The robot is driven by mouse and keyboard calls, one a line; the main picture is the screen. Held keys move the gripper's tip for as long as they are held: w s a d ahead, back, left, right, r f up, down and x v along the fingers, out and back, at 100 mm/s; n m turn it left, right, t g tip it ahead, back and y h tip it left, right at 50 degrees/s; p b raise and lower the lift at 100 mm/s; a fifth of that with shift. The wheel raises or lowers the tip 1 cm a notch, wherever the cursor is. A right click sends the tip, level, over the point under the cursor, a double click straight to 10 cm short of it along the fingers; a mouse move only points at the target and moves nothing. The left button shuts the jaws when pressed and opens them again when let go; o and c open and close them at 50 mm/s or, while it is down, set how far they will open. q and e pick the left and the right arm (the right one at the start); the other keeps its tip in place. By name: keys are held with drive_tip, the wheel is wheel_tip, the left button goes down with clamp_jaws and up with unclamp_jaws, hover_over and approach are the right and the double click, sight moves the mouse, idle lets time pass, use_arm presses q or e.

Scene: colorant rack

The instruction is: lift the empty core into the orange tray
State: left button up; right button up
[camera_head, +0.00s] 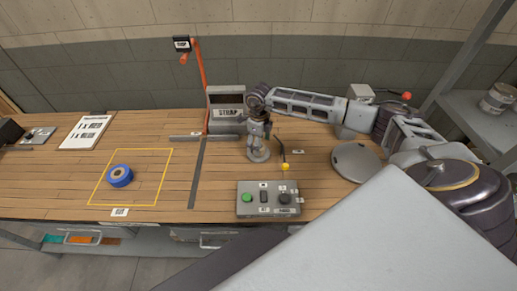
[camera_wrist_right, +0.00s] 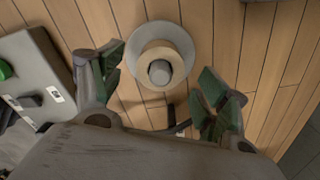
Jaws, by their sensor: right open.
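A grey upright stand with a round base (camera_head: 258,155) is on the wooden bench. In the right wrist view I see from above a pale disc, a tan ring (camera_wrist_right: 150,48) and a grey knob in its middle. The tan ring looks like the core, but I cannot tell for sure. My right gripper (camera_head: 259,128) is just above the stand; in the wrist view its green-padded fingers (camera_wrist_right: 163,84) are apart and empty, with the stand ahead of them. An orange patch (camera_head: 112,240), possibly the orange tray, shows below the bench front, partly hidden. My left gripper is not in view.
A control box (camera_head: 268,199) with a green button stands in front of the stand. A grey disc (camera_head: 356,162) lies to its right. The STRAP box (camera_head: 226,112) and a red post (camera_head: 202,85) are behind. A blue roll (camera_head: 120,176) sits inside a yellow outline.

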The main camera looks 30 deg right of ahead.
drive_tip(key=shift+w+f+p, duration=0.1)
drive_tip(key=shift+f+p, duration=0.25)
drive_tip(key=shift+f, duration=1.25)
drive_tip(key=c, duration=1)
